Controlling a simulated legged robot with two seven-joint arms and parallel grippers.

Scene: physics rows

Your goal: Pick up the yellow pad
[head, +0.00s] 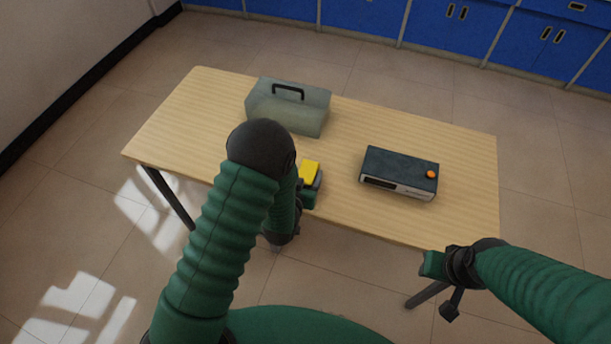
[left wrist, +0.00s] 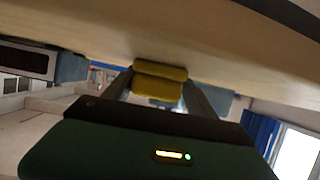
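The yellow pad (head: 309,171) is at the near edge of the wooden table, left of its middle. My left gripper (head: 312,178) is at the pad, partly hidden behind my own arm in the head view. In the left wrist view the pad (left wrist: 159,87) sits between the two fingertips of my left gripper (left wrist: 160,84), which appear to touch its two sides. Whether the pad still touches the tabletop is not clear. My right gripper (head: 434,264) is off the table's near right corner, away from the pad; its fingers are too small to read.
On the wooden table (head: 430,136) stand a grey-green case with a black handle (head: 288,106) at the back left and a dark box with an orange knob (head: 400,172) right of the pad. The right end is clear. Blue cabinets (head: 447,30) line the back.

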